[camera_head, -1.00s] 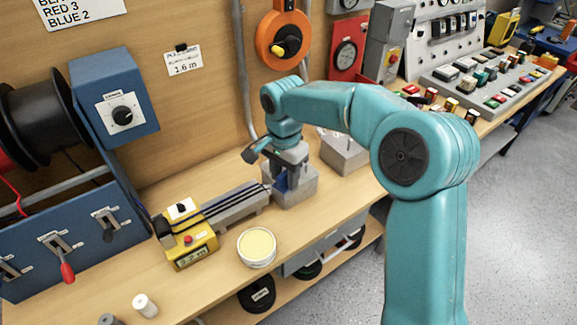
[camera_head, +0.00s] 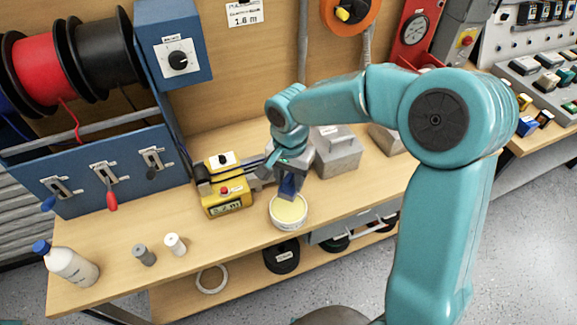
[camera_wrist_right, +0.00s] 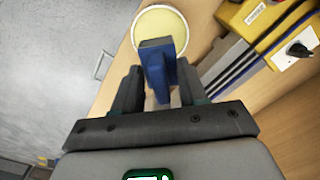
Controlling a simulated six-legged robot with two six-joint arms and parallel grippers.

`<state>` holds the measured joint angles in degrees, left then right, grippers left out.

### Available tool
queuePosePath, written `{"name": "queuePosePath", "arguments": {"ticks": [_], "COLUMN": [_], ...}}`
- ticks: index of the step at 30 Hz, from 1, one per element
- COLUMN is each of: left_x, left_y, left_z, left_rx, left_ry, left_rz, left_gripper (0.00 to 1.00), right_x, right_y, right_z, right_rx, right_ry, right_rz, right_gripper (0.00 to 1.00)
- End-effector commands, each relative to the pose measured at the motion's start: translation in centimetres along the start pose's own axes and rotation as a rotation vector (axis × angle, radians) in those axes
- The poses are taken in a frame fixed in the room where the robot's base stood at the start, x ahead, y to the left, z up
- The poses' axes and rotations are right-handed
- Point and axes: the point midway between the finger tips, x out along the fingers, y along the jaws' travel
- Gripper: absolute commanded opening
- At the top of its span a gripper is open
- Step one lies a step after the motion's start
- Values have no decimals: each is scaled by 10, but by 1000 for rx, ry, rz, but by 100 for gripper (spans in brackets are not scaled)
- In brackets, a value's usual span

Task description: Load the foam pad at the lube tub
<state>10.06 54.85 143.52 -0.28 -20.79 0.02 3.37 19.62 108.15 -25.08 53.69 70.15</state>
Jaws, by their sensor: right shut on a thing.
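The lube tub (camera_head: 289,212) is a round white tub of pale yellow lube near the front of the bench. It also shows in the wrist view (camera_wrist_right: 178,20). My right gripper (camera_head: 285,176) points down just above the tub. It is shut on a blue block-like holder (camera_wrist_right: 158,66) with a dark grey end, which I take for the foam pad. The holder (camera_head: 289,187) overlaps the tub in both views, and I cannot tell whether its end touches the lube. My left gripper is not in view.
A yellow length-measuring device (camera_head: 224,198) stands left of the tub. A grey block (camera_head: 338,152) stands behind it. A white bottle (camera_head: 72,265), grey cap (camera_head: 144,255) and white cap (camera_head: 175,244) stand at the left. The bench front edge runs close by the tub.

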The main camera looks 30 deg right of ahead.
Motion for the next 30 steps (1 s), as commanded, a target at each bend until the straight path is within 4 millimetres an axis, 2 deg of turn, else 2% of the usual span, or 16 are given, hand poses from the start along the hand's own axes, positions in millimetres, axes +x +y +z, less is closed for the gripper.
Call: {"name": "queuePosePath", "arguments": {"ticks": [8, 24, 30], "left_x": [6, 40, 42], "left_y": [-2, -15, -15], "left_z": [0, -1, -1], "left_rx": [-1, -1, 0], "left_ry": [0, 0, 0], "left_rz": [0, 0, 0], "left_gripper": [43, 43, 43], "right_x": [4, 57, 61], "right_y": [7, 8, 7], "right_z": [2, 1, 1], "right_rx": [6, 6, 4], "right_ry": [0, -1, 0], "right_rz": [-1, 1, -1], "right_gripper": [17, 17, 17]}}
